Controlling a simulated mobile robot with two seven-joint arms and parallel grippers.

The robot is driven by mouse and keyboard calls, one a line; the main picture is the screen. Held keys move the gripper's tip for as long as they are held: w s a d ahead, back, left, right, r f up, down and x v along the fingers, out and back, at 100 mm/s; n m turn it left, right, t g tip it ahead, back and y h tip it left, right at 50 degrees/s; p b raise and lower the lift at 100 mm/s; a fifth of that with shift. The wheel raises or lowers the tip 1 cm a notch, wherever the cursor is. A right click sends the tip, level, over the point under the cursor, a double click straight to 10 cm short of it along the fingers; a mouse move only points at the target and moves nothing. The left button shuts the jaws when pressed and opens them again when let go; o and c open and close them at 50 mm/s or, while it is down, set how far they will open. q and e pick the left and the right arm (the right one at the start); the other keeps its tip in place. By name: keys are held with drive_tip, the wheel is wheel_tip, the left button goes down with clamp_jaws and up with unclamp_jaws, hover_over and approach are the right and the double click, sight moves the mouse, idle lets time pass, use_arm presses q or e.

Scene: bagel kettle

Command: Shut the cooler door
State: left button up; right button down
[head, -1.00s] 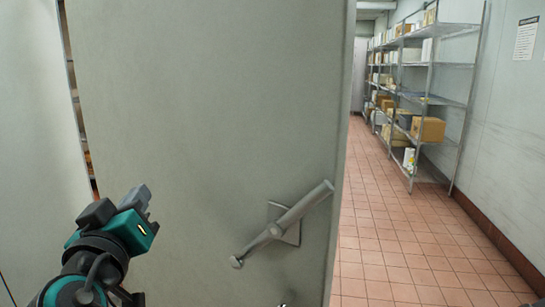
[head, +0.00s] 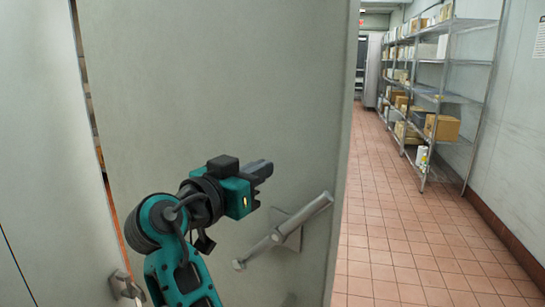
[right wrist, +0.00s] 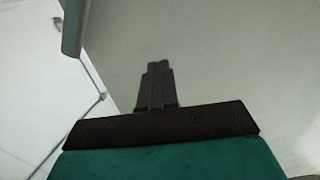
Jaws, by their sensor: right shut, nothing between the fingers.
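The cooler door (head: 210,80) is a large grey panel filling the middle of the head view. It stands ajar, with a narrow gap along its left edge showing stocked shelves. Its metal bar handle (head: 305,220) sits low near its right edge. My right gripper (head: 266,171) is shut and empty, up and left of the handle, in front of the door's face. Whether it touches the door is unclear. In the right wrist view its closed fingers (right wrist: 157,82) point at a plain grey surface, with a grey bar at the upper left. My left gripper is not in view.
A pale panel (head: 40,150) stands at the left, with a small metal latch piece (head: 125,288) near its edge. Right of the door, a tiled aisle (head: 400,240) is clear. Wire shelving (head: 440,95) with boxes lines the right wall.

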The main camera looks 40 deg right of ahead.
sight(282, 159)
drive_tip(key=shift+p+x, duration=0.55)
drive_tip(key=shift+x, duration=1.45)
drive_tip(key=shift+w+d, duration=0.1)
drive_tip(key=shift+d, duration=0.05)
